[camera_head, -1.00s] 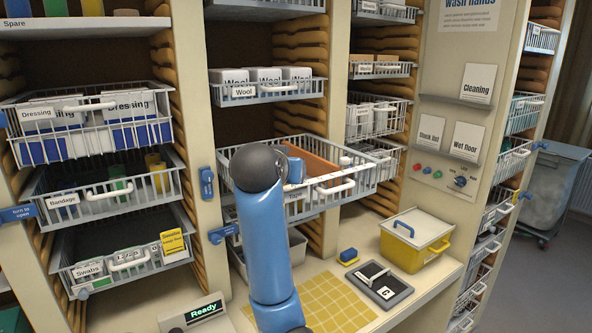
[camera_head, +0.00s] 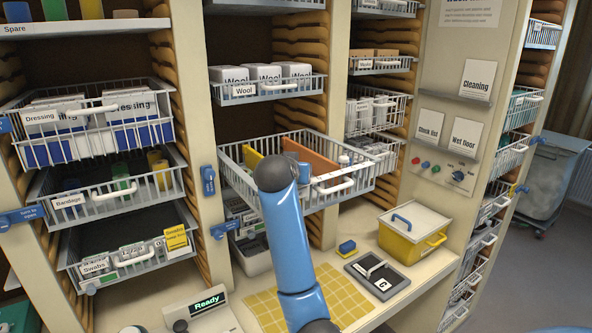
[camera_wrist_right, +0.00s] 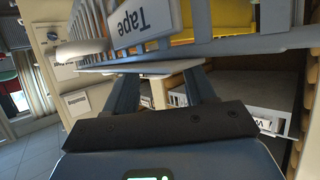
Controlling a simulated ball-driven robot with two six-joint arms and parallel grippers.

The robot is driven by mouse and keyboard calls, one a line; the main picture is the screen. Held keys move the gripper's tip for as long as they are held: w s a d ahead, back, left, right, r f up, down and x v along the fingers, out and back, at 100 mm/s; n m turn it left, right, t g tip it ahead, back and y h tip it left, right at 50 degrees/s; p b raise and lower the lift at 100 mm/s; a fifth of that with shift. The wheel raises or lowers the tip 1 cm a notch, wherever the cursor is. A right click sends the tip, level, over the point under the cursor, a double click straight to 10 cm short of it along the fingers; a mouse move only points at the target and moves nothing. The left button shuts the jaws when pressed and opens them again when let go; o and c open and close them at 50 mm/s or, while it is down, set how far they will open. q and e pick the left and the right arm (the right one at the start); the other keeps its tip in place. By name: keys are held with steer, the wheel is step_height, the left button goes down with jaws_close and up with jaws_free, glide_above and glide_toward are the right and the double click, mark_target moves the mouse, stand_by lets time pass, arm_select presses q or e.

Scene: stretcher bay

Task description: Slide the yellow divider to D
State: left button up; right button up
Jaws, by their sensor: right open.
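The yellow divider (camera_head: 252,162) stands in the left part of the pulled-out wire basket (camera_head: 238,186), left of an orange divider (camera_head: 310,158). My right arm's blue wrist crosses the basket's front in the head view and hides its gripper and part of the basket. In the right wrist view, my right gripper (camera_wrist_right: 162,88) is open and empty, with its fingers just below the basket's edge and "Tape" label (camera_wrist_right: 143,22). Yellow shows behind the wires there (camera_wrist_right: 215,22). I cannot read a D mark on the basket. My left gripper is out of view.
Small white items (camera_head: 345,160) lie at the basket's right. A Wool basket (camera_head: 266,88) is above. Below, the counter holds a yellow grid mat (camera_head: 345,302), a black tray (camera_head: 377,277) and a yellow box with a white lid (camera_head: 414,232). Posts flank the basket.

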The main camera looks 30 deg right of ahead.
jaws_close()
steer(key=d, duration=0.4)
steer(key=shift+w+d, duration=0.15)
steer(key=shift+w, duration=0.05)
steer(key=shift+c, duration=2)
jaws_free()
steer(key=o, duration=0.4)
steer(key=shift+a, duration=0.25)
steer(key=shift+s, duration=0.1)
